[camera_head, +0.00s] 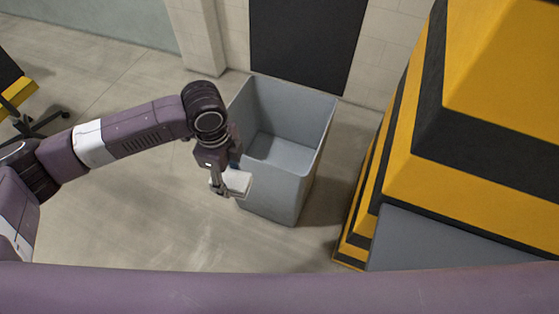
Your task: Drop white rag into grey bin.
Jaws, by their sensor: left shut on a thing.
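The grey bin (287,196) stands on the floor in the middle of the head view, open at the top. The part of its inside that shows is empty. My left gripper (226,187) is shut on the white rag (237,183), a small pale folded piece. In the picture the gripper and rag overlap the bin's near left side. The rag appears outside the opening, by the left rim; its exact height and gap to the bin I cannot tell. My right gripper is not in view.
A large yellow and black striped structure (480,120) rises on the right, close to the bin. A black panel (305,40) and pale block wall (395,35) stand behind the bin. A wheeled stand (33,125) is at the far left. The floor (150,230) left of the bin is clear.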

